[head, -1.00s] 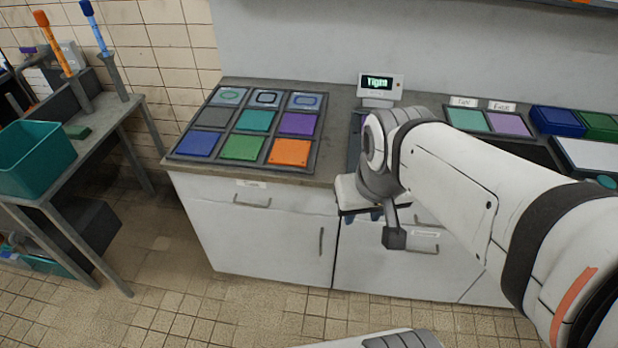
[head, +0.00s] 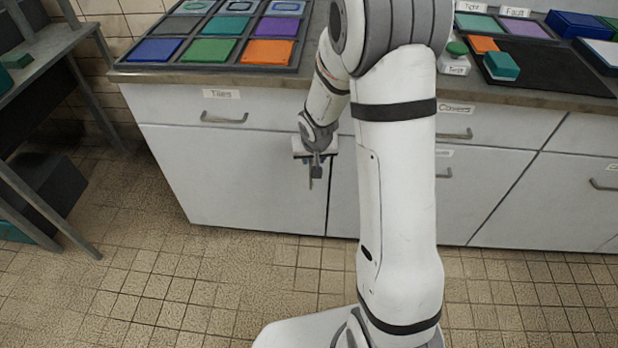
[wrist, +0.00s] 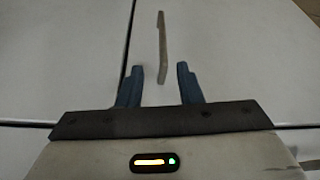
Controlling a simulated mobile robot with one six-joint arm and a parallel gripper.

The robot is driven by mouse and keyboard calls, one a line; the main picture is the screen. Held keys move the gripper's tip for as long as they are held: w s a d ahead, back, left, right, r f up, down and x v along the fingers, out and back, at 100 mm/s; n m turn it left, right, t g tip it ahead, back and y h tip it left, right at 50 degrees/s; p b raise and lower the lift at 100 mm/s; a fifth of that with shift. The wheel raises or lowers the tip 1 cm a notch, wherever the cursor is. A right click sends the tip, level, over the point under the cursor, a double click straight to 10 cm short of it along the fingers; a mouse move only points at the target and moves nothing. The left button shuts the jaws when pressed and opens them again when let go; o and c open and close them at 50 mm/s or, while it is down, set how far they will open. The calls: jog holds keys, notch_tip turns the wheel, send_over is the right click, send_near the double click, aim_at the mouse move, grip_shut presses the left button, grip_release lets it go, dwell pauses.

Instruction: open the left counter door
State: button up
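The left counter door (head: 230,185) is a plain white panel below the drawer labelled "Tiles", and it is closed. Its slim upright handle (head: 310,175) is near the door's right edge, partly hidden by my gripper (head: 316,168). In the wrist view the handle (wrist: 161,45) stands ahead of my gripper (wrist: 160,72), with its near end between the two blue fingertips in the picture. The fingers are apart with a gap around the handle's line. I cannot tell whether either finger touches it.
The "Tiles" drawer (head: 215,110) with its own handle is just above the door. The counter top holds a tray (head: 120,74) of coloured tiles. A dark table (head: 60,50) stands at the left. The tiled floor (head: 190,270) before the door is clear.

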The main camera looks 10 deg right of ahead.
jog(key=b, duration=0.4)
send_over(311, 187)
jog(key=f, duration=0.9)
jog(key=shift+w+f, duration=0.35)
jog(key=shift+c, duration=0.5)
grip_shut()
